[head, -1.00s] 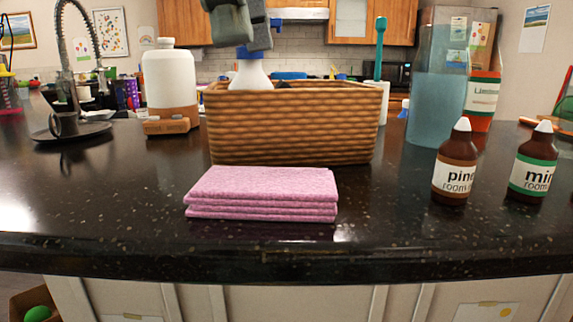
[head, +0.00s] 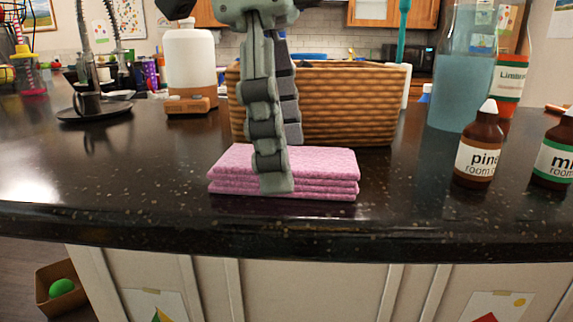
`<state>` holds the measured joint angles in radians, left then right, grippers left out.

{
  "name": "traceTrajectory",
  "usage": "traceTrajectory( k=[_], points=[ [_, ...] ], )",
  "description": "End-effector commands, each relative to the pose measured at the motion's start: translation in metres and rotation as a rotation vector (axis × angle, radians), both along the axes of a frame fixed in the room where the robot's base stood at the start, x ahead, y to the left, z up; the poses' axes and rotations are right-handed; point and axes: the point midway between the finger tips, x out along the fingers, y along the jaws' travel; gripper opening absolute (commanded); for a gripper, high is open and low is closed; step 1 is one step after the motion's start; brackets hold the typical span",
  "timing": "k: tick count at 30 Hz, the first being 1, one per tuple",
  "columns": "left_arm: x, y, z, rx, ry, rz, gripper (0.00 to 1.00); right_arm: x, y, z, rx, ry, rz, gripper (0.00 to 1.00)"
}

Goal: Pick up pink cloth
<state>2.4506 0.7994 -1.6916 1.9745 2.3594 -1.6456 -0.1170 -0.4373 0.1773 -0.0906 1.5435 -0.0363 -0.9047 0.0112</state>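The pink cloth (head: 325,172), folded into a flat stack of layers, lies on the dark speckled counter near its front edge. My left gripper (head: 282,165) points down at the cloth. Its near finger hangs in front of the cloth's front face. My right gripper is out of view.
A wicker basket (head: 345,105) stands close behind the cloth. A white bottle (head: 190,62) is at the back left. Two brown room-spray bottles (head: 479,150) (head: 556,157) and a tall blue-liquid bottle (head: 461,75) stand to the right. The counter left of the cloth is clear.

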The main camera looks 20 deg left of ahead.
Motion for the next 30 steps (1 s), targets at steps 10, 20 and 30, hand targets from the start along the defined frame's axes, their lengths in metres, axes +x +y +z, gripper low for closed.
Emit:
traceTrajectory(
  k=[10,20,30],
  points=[
    [0.000,0.000,0.000,-0.001,0.000,0.000,0.62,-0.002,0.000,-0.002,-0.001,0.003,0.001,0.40],
    [0.000,0.000,0.000,0.000,0.000,0.000,0.31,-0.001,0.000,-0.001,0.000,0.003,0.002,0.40],
    [0.000,0.000,0.010,-0.001,0.000,0.000,0.31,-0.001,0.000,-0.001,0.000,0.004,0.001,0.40]
  ],
)
